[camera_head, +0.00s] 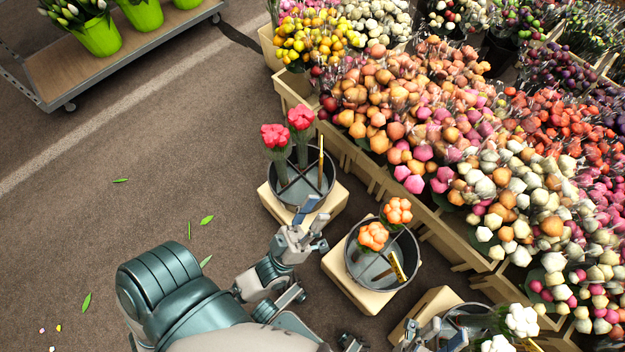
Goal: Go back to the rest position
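A dark round bucket (327,189) with dividers holds two red tulip bunches (275,136) and a yellow upright stick (321,158). A second bucket (352,262) holds two orange bunches (373,236) and a yellow stick (398,266). A third bucket (470,308) at the bottom edge, partly hidden, has white bunches (521,320) at its right. My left gripper (313,222) is at the near edge of the red bunches' bucket; its fingers look apart and hold nothing visible. My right gripper (441,334) is at the third bucket's left, cut by the frame; its grip is unclear.
The buckets stand on pale wooden blocks (340,205). Wooden crates (350,160) packed with colourful bunches fill the right side. A wheeled shelf (130,60) with green pots (98,36) stands at top left. The brown floor (100,220) at left is open, with a few loose leaves.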

